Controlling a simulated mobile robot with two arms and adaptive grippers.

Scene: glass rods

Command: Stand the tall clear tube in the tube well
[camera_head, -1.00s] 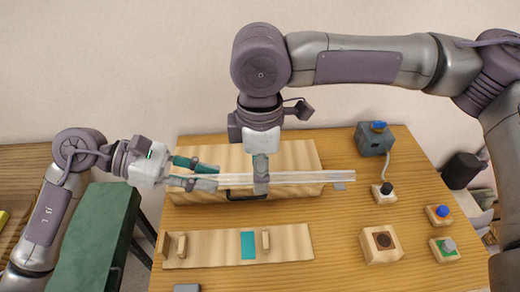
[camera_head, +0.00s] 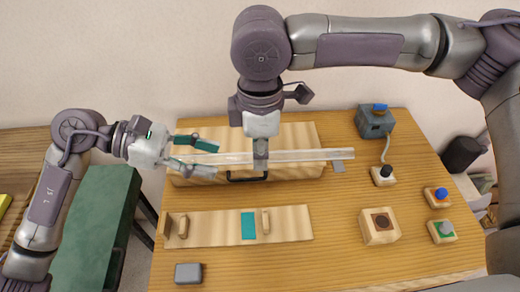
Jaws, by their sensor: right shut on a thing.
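A wooden rack board (camera_head: 220,235) with upright pegs and a teal patch lies at front left. A grey block (camera_head: 188,273) sits near the front edge.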

